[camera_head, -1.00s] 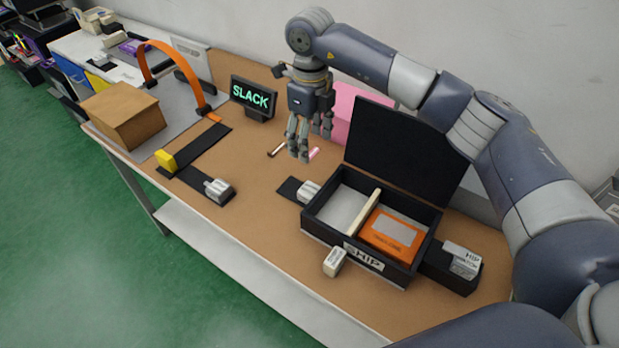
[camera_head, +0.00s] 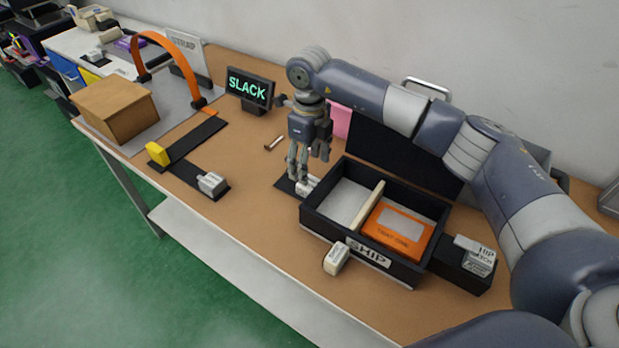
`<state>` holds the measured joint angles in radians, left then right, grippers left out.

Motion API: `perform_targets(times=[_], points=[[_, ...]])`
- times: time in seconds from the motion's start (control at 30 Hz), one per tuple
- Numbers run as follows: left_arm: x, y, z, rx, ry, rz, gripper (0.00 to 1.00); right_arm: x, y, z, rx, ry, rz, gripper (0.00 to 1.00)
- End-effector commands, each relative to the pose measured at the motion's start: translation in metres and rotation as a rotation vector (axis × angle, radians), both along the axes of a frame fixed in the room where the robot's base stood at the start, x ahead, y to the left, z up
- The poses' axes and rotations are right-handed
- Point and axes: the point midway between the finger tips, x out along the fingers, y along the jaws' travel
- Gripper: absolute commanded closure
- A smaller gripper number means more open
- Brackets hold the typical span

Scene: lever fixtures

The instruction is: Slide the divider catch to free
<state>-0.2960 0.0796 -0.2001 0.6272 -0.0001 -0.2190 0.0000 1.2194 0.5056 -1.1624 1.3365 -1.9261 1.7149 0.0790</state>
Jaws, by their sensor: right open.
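A black open box (camera_head: 320,219) with a SHIP label stands on the workbench. A cream divider (camera_head: 368,206) crosses its inside. Small pale blocks sit around the box: one on a dark strip at its left (camera_head: 304,188), one at its front (camera_head: 336,259), and one on a black block at its right (camera_head: 476,254). I cannot tell which is the divider catch. My right gripper (camera_head: 307,170) is open and points down at the left block, its fingers partly covering it. Contact cannot be told. My left gripper is not in view.
An orange case (camera_head: 398,234) lies in the box's right compartment. The black lid (camera_head: 400,157) stands behind, partly hidden by my right arm. A SLACK display (camera_head: 250,88), a slide track (camera_head: 197,142) and a cardboard box (camera_head: 117,107) are left. The bench between is mostly clear.

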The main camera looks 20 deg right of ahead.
Motion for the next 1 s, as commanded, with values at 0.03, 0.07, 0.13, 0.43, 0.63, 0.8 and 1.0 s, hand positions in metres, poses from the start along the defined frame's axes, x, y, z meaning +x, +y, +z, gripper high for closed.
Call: perform_targets(times=[0.03, 0.07, 0.13, 0.43, 0.63, 0.8, 1.0], points=[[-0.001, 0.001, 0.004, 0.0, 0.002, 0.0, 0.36, -0.002, 0.0, -0.01, -0.001, 0.006, -0.001, 0.37], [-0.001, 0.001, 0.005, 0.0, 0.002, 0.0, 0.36, -0.001, 0.0, -0.015, 0.001, 0.004, -0.001, 0.37], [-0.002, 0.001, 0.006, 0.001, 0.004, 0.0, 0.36, -0.001, 0.0, -0.028, 0.0, 0.005, -0.001, 0.37], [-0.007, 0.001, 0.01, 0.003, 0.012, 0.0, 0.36, 0.0, 0.0, -0.06, 0.0, 0.001, 0.0, 0.37], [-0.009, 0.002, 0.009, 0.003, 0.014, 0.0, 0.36, 0.0, 0.0, -0.062, 0.0, 0.0, 0.0, 0.37], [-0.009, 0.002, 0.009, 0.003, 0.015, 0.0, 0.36, 0.0, 0.0, -0.062, 0.0, 0.0, 0.0, 0.53], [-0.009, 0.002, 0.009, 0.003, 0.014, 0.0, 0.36, 0.0, 0.0, -0.062, 0.0, 0.0, 0.0, 0.98]])
